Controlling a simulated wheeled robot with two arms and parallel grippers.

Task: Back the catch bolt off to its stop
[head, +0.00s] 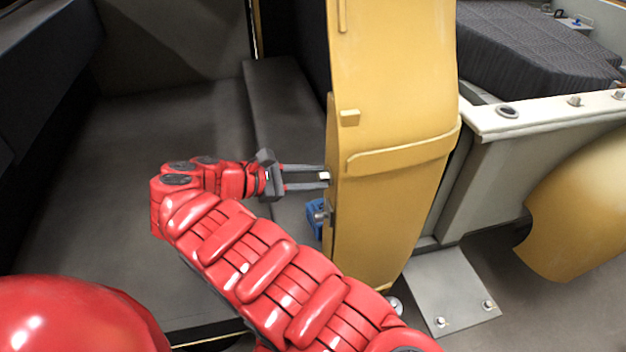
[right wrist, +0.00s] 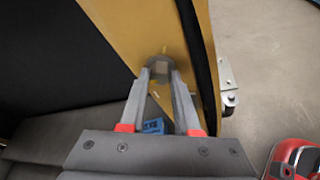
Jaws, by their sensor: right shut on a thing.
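The catch bolt shows a small pale square end (head: 324,176) at the inner edge of the yellow curved door (head: 395,100). My right gripper (head: 318,178) reaches it from the left, with its two grey fingers on either side and shut on it. In the right wrist view the bolt's square end (right wrist: 161,67) sits on a dark round piece against the yellow panel (right wrist: 150,30), between my fingertips (right wrist: 161,82). How far the bolt is turned cannot be told. My left gripper is not in view.
A blue fitting (head: 314,215) with a metal pin sits just below the bolt. A grey bench (head: 285,110) stands behind my gripper. The grey floor (head: 150,190) at left is clear. A metal plate with bolts (head: 450,285) lies at lower right.

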